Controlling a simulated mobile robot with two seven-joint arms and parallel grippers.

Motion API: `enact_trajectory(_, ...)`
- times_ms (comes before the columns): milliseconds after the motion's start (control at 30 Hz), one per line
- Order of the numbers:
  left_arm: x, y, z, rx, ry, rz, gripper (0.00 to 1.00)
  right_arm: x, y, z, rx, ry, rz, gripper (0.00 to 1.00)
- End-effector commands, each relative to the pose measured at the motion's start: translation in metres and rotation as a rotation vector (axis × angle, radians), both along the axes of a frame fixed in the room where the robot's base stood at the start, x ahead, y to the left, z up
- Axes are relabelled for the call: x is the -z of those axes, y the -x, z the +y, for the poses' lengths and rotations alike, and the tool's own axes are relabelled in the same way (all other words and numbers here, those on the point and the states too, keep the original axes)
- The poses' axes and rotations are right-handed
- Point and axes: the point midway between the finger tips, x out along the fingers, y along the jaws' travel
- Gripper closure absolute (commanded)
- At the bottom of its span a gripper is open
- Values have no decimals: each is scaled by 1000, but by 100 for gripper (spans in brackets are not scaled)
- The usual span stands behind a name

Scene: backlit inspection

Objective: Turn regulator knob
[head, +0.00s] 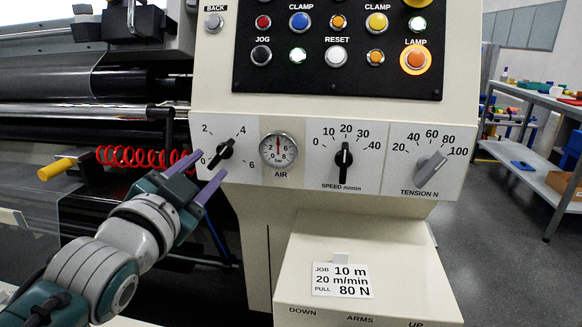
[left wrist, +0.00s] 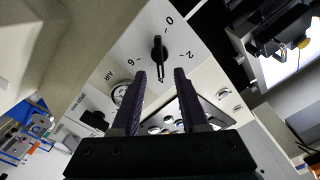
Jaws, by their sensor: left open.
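The black regulator knob (head: 225,149) sits on the white AIR dial plate marked 0, 2, 4, 6; its bar points up and right, near the 4. The left wrist view shows the knob (left wrist: 158,52) ahead of the fingers, its pointer end towards the 4. The AIR gauge (head: 279,149) is right of it, its needle about straight up. My left gripper (head: 206,164), with purple fingers, is open in front of the dial's lower left. In the left wrist view the open fingers (left wrist: 160,75) have nothing between them and seem short of the knob.
The SPEED knob (head: 344,159) and grey TENSION knob (head: 430,169) are further right on the panel. A push-button panel (head: 338,40) is above. A card (head: 343,280) reads 10 m, 20 m/min, 80 N. A red coiled hose (head: 140,156) and yellow handle (head: 57,169) are left.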

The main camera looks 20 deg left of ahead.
Motion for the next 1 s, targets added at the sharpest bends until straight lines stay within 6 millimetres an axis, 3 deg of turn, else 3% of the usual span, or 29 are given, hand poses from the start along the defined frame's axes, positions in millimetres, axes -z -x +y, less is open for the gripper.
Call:
enact_trajectory(100,0,22,-5,0,1,3,56,-5,0,0,0,0,0,50)
enact_trajectory(300,0,41,-10,0,0,0,56,-6,0,0,-1,1,0,50)
enact_trajectory(833,0,43,-10,-1,1,2,56,-7,0,-1,-4,5,0,50)
enact_trajectory(1000,-11,52,-11,-14,74,99,56,-29,0,-1,-4,5,0,50)
